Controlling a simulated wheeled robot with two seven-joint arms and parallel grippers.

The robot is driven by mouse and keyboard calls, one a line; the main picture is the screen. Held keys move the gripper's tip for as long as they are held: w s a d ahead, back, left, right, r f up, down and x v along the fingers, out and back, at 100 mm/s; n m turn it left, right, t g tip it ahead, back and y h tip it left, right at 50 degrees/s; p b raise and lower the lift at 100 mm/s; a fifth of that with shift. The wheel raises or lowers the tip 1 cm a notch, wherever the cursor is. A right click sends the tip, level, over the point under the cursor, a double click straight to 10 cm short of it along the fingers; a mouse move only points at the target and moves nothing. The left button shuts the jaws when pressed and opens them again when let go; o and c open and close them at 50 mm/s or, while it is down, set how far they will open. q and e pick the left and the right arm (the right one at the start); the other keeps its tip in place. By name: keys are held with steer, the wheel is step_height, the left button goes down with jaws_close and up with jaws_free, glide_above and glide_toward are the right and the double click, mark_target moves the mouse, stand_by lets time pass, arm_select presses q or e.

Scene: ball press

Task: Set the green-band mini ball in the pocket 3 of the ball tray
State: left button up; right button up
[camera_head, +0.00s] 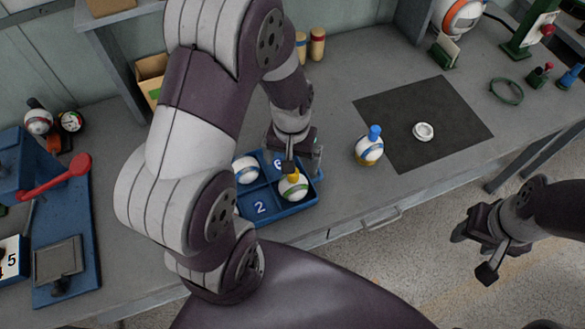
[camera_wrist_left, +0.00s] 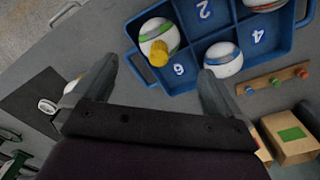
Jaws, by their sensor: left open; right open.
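The green-band mini ball (camera_head: 293,187), white with a yellow knob, sits in the front right pocket of the blue ball tray (camera_head: 292,211). It also shows in the left wrist view (camera_wrist_left: 158,32); the number under it is hidden. Numbers 2 and 6 show in neighbouring pockets. My left gripper (camera_head: 303,164) is just above the ball and knob; in the left wrist view its fingers (camera_wrist_left: 157,78) are spread with nothing between them. My right gripper (camera_head: 478,250) is open and empty, off the bench's front edge at right.
A blue-band ball (camera_head: 246,169) sits in another tray pocket. A ball with a blue knob (camera_head: 369,150) stands right of the tray. A dark mat (camera_head: 405,105) holds a white ring (camera_head: 423,131). A blue press with a red lever (camera_head: 68,175) stands at left.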

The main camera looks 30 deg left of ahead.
arm_select(q)
steer(key=s+d+r+m+t, duration=0.1)
steer(key=s+d+r+m, duration=0.1)
steer(key=r, duration=0.5)
steer(key=shift+s+d+r+m, duration=0.2)
steer(key=shift+s+r+m, duration=0.15)
steer(key=shift+s, duration=0.5)
steer(key=shift+s, duration=0.1)
